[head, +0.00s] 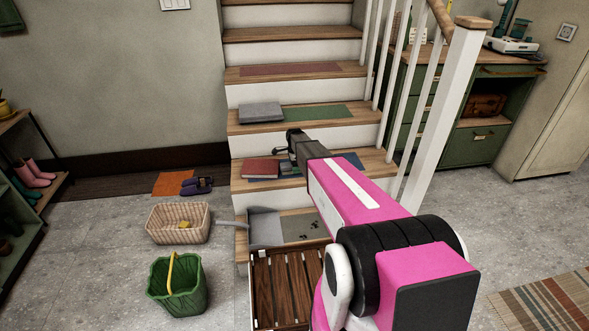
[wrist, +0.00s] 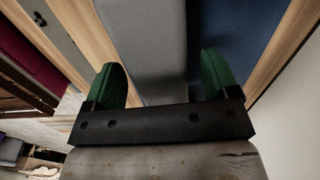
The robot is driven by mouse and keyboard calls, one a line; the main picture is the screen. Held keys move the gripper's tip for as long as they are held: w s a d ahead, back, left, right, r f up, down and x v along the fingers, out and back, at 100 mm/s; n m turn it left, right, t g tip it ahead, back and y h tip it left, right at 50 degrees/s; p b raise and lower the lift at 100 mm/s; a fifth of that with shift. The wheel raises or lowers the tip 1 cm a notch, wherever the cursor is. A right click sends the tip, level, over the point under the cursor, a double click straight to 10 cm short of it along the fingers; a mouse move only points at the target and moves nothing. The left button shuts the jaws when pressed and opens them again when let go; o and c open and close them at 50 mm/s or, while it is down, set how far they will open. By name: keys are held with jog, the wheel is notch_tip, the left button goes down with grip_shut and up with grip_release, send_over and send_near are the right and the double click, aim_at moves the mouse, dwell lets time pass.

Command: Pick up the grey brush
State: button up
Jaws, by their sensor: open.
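A long, plain grey thing (wrist: 147,40), which looks like the grey brush, lies on the blue mat (wrist: 235,35) of a stair step in the wrist view. Its far end runs out of the picture, and I see no bristles. My gripper (wrist: 160,82) is open, its green fingertips on either side of this grey thing; I cannot tell how high they are above it. In the head view my gripper (head: 291,142) is over the step with the red book (head: 261,168), and the brush is hidden or too small to tell there.
A grey dustpan (head: 265,228) lies on the lowest step. A grey folded pad (head: 261,112) lies one step higher than the book. A slatted wooden crate (head: 285,285) stands before the stairs. White railing posts (head: 440,125) rise at the right. A wicker basket (head: 178,223) and green bucket (head: 178,292) stand left.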

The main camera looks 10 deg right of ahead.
jog(key=shift+f, duration=0.9)
jog(key=c, duration=1.1)
jog(key=shift+r, duration=0.15)
